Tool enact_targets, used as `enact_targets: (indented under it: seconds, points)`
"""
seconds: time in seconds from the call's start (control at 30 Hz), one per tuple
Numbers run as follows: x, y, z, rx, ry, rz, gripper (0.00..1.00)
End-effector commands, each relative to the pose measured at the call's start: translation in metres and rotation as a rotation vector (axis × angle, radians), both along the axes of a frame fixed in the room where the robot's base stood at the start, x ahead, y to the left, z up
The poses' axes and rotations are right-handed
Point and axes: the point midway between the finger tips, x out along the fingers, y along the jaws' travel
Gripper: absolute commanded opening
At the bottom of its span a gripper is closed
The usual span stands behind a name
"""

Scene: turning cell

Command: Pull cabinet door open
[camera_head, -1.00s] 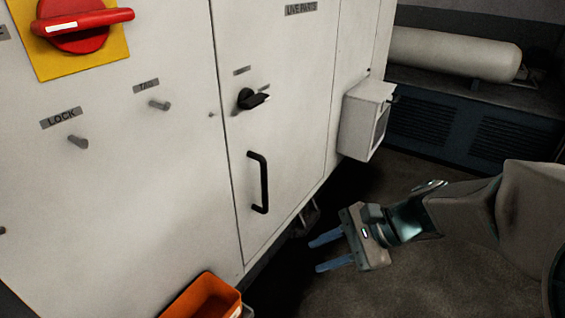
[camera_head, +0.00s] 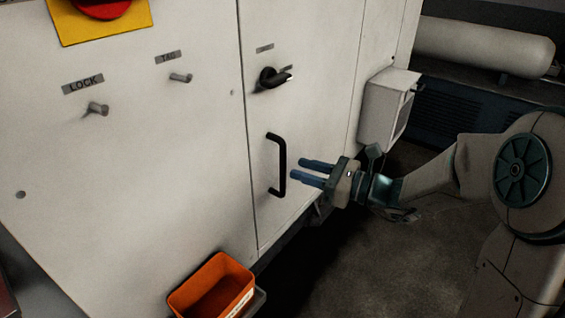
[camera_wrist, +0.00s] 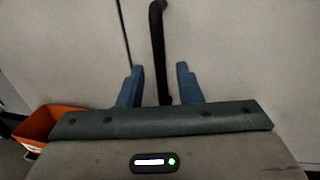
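The white cabinet door (camera_head: 310,110) is shut, flush with the panel beside it. Its black bar handle (camera_head: 281,165) stands upright near the door's left edge. My gripper (camera_head: 300,170) is just right of the handle, with its blue fingers pointing at it. In the wrist view the handle (camera_wrist: 158,50) runs between the two spread fingers, closer to the left one. My gripper also shows there (camera_wrist: 158,85), open and holding nothing. I cannot tell whether the handle is within the fingers' depth. A black turn knob (camera_head: 272,78) sits on the door above the handle.
An orange bin (camera_head: 218,286) stands low at the cabinet's front, left below the handle; it also shows in the wrist view (camera_wrist: 45,130). A white box (camera_head: 388,108) juts from the cabinet at right. LOCK (camera_head: 97,108) and TAG (camera_head: 182,77) pegs stick out at left.

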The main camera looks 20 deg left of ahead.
Motion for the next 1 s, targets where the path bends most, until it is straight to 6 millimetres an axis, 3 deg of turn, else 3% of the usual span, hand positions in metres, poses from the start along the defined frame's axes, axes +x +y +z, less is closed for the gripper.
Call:
enact_targets:
  seconds: [0.1,0.3,0.7,0.73,0.83,1.0]
  points:
    - [0.004,0.025,0.0,0.001,0.001,0.005,0.32]
    - [0.009,0.05,0.0,-0.001,0.0,0.003,0.32]
    - [0.011,0.058,0.0,-0.001,-0.001,0.0,0.32]
    - [0.011,0.058,0.0,-0.001,-0.001,0.0,0.29]
    - [0.011,0.058,0.0,-0.001,-0.001,0.0,0.01]
    - [0.011,0.058,0.0,-0.001,-0.001,0.001,0.0]
